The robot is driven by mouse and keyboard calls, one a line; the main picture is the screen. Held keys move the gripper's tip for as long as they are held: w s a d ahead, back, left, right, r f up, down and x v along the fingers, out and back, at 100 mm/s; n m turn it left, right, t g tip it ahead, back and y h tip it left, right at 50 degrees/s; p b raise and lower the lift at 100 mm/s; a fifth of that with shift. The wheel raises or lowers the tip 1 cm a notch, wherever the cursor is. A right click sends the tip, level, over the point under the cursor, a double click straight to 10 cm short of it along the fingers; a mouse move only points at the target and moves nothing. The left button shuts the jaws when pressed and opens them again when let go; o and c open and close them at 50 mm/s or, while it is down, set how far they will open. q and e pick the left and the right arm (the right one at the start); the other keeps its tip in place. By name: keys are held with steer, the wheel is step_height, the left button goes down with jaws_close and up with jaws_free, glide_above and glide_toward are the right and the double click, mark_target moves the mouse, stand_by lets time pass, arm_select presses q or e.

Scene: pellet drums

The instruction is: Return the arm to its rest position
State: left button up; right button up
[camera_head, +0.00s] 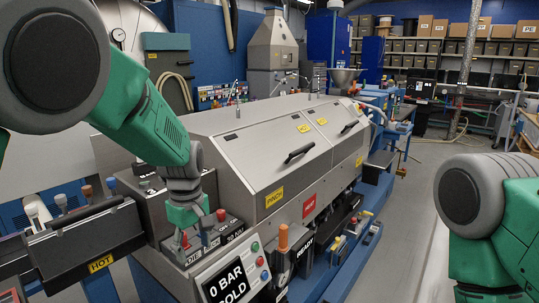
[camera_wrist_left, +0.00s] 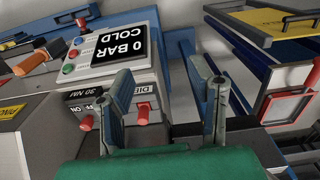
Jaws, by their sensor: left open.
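My left arm comes in from the upper left of the head view. Its green left gripper (camera_head: 200,228) points down over the small control box beside the machine's display panel. In the left wrist view the two fingers of the left gripper (camera_wrist_left: 167,90) stand apart, with nothing held between them. A red knob (camera_wrist_left: 143,113) on the "DIE" box lies beyond the fingers, near the left one; contact cannot be told. My right arm shows at the right of the head view, but its gripper is out of view.
The display panel (camera_head: 226,284) reads "0 BAR COLD"; it also shows in the wrist view (camera_wrist_left: 110,45). A long grey machine housing (camera_head: 250,160) stands just beyond the left gripper. A black bar (camera_head: 85,240) marked "HOT" is at left. Open floor (camera_head: 400,220) lies right.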

arm_select(q)
steer(key=s+a+f+m+b, duration=0.25)
steer(key=s+f, duration=0.25)
steer(key=f, duration=0.5)
steer(key=s+a+f+m+y+b, duration=0.1)
steer(key=s+a+f+b, duration=0.35)
steer(key=f, duration=0.65)
steer(key=s+a+f+m+b, duration=0.25)
steer(key=s+f, duration=0.35)
steer(key=f, duration=0.4)
steer(key=s+f+m+b, duration=0.1)
steer(key=s+f+b, duration=0.1)
steer(key=s, duration=0.5)
steer(key=s+a+f+m+b, duration=0.1)
steer(key=s+f+m+b, duration=0.1)
steer(key=s+f, duration=0.3)
steer(key=s+a+f+m+h+b, duration=0.1)
steer(key=s+f+m+b, duration=0.1)
steer(key=s, duration=0.6)
steer(key=shift+s+f+t, duration=0.3)
steer(key=shift+s+f, duration=0.05)
steer(key=shift+f, duration=0.4)
arm_select(e)
step_height(320, 180, down, 16)
steer(key=shift+w, duration=0.3)
steer(key=shift+f, duration=0.1)
